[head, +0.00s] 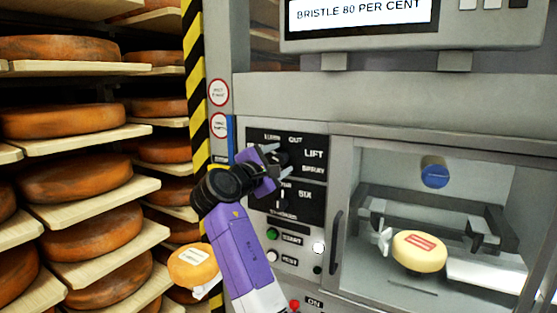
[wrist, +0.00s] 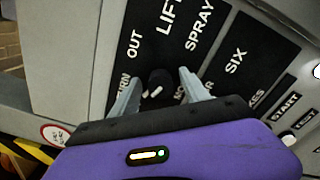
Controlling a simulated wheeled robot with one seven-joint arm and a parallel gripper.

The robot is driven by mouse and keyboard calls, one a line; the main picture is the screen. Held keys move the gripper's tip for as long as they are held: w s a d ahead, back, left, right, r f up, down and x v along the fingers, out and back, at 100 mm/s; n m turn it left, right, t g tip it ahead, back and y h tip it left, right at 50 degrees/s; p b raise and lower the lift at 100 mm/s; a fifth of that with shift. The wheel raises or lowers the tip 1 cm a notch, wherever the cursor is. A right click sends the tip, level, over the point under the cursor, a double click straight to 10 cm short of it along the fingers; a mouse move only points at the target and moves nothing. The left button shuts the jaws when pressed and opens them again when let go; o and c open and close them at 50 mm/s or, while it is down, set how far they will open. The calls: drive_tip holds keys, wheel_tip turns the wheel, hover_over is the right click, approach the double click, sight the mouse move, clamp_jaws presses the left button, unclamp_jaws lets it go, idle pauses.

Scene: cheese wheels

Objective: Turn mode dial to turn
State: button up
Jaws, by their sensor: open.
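The mode dial (wrist: 160,80) is a dark round knob on a black panel, with the labels OUT, LIFT and SPRAY around it and a partly hidden label ending in "RN". In the wrist view it sits between the two grey fingers of my gripper (wrist: 158,90). A short white mark shows on the knob; I cannot tell for sure which label it points to. In the head view my gripper (head: 273,165) is at the upper black panel (head: 315,144) and hides most of the dial. The fingers are open, one on each side of the knob; contact is unclear.
Below is a second dial panel (head: 310,208) marked SIX. Under it are a green START button (head: 272,234) and several others. A glass-fronted chamber (head: 440,185) at right holds a pale cheese (head: 419,251). Shelves of cheese wheels (head: 88,183) stand at left. A display reads BRISTLE 80 PER CENT.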

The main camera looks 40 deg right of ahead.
clamp_jaws()
drive_tip(key=shift+m, duration=0.3)
drive_tip(key=m+b, duration=0.3)
drive_tip(key=m, duration=0.1)
drive_tip(key=shift+f, duration=0.25)
drive_tip(key=shift+m+b, duration=1)
drive_tip(key=shift+m, duration=1)
unclamp_jaws()
drive_tip(key=shift+r, duration=0.1)
